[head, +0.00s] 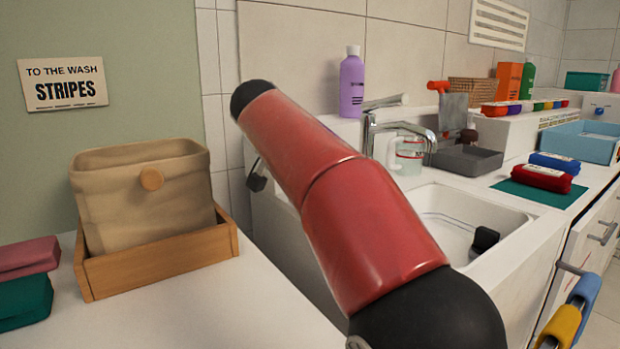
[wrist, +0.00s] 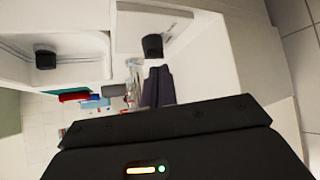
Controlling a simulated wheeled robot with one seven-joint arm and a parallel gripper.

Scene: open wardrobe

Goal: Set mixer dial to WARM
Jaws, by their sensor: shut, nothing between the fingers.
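The chrome mixer tap (head: 385,125) stands behind the white sink (head: 440,207) in the head view. I cannot make out a dial marking or the WARM setting. One black block (head: 484,240) is at the sink's near right side. Another black piece (head: 258,178) shows left of my red arm, by the white side panel. My gripper (wrist: 157,72) shows in the wrist view as dark, shut fingers, empty, pointing at a black block (wrist: 152,46) on a white surface. I cannot tell whether they touch. My gripper is hidden in the head view behind my arm.
A tan fabric bin in a wooden tray (head: 160,262) stands on the left counter. A purple bottle (head: 352,82) is behind the sink. A clear jug (head: 408,155) stands by the tap. Red and blue rolled cloths (head: 540,178) lie on the right counter. My arm crosses the middle.

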